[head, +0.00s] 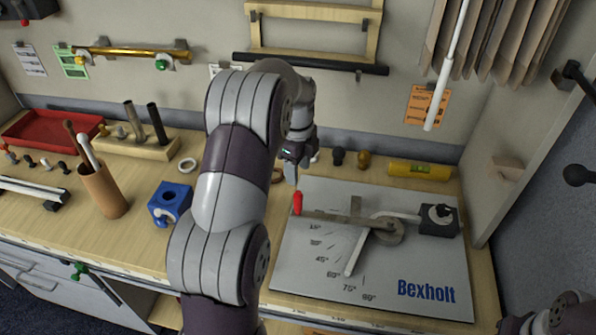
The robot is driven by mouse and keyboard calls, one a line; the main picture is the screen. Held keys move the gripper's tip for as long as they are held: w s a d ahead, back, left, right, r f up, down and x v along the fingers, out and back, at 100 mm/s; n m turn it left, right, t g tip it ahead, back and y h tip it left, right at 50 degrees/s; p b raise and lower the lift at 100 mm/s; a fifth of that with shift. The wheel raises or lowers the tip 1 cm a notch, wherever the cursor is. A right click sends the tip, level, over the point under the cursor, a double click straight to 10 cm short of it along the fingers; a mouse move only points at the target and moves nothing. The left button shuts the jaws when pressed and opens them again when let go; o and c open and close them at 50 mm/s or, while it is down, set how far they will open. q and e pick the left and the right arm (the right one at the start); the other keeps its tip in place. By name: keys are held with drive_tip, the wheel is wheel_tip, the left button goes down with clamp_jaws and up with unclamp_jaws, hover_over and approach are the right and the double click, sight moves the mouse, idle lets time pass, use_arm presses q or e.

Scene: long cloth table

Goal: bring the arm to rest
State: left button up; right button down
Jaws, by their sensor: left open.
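My left arm comes up through the middle of the head view, and its gripper (293,172) points down near the far left corner of the grey Bexholt board (430,270). It is open, and I see nothing held in it. A red knob (297,203) sits just below the fingers, at the left end of a flat metal bar (340,218) on the board. A gap seems to show between fingers and knob. A pale rod (357,254) points toward the printed angle marks. Part of my right arm shows at the bottom right corner; its fingers do not show.
A blue block (170,203), a brown cup (104,192) with sticks and a red tray (50,131) stand left. A yellow level (420,170) lies behind the board. A white rod (445,75) hangs at upper right. My left arm hides part of the bench.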

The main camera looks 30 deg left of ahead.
idle(0.3)
use_arm(q)
drive_tip(key=shift+w+a+n, duration=0.1)
drive_tip(key=shift+w+n, duration=0.15)
drive_tip(key=shift+n, duration=0.65)
drive_tip(key=s+d+f+n+t, duration=0.1)
drive_tip(key=s+d+n, duration=1.4)
drive_tip(key=s, duration=0.4)
drive_tip(key=shift+f+n, duration=0.2)
drive_tip(key=shift+n, duration=0.1)
drive_tip(key=shift+s, duration=0.1)
idle(0.7)
